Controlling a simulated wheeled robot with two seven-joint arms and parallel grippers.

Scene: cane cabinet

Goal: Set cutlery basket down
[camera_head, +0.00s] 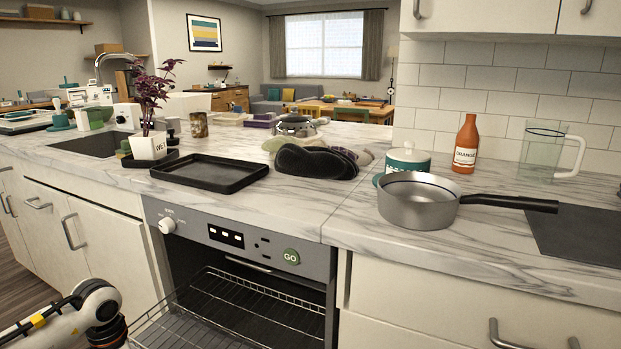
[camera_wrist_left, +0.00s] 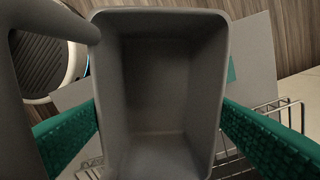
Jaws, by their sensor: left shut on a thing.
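The cutlery basket (camera_wrist_left: 160,75) is a grey, open-topped rectangular bin, seen from above in the left wrist view. Its inside looks empty. A thick grey bar (camera_wrist_left: 50,18) runs along its upper left and looks like its handle. My left gripper (camera_wrist_left: 162,125) has its green textured fingers on either side of the basket and is shut on it. In the head view only part of my left arm shows at the lower left; the gripper and basket are out of that frame. My right gripper is not in view.
An open appliance with a pulled-out wire rack (camera_head: 225,312) stands under the counter; rack wires (camera_wrist_left: 292,112) also show right of the basket. The counter holds a black tray (camera_head: 210,173), a saucepan (camera_head: 418,205), an orange bottle (camera_head: 466,145) and a clear jug (camera_head: 543,150).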

